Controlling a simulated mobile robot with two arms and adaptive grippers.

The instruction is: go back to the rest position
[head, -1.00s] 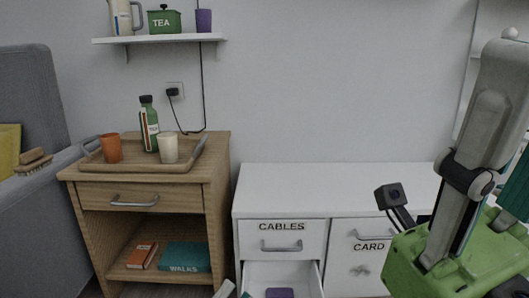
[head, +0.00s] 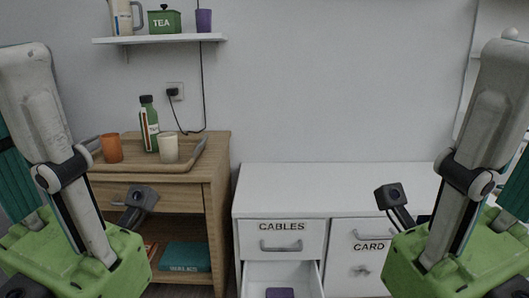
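My two arms hang in the head view, one at each side, in roughly mirrored poses. The left arm's grey link and green housing are at the left, in front of the wooden cabinet. The right arm's grey link and green housing are at the right, in front of the white desk. Each housing has a small dark camera beside it. The fingers of both grippers do not show, so what they hold cannot be seen.
The wooden cabinet (head: 215,152) carries a tray (head: 193,161) with an orange cup (head: 112,148), a cream cup (head: 168,148) and a green bottle (head: 150,125). The white desk (head: 330,187) has a drawer (head: 255,272) open below CABLES, with a purple thing (head: 280,293) inside. Its visible top is mostly clear.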

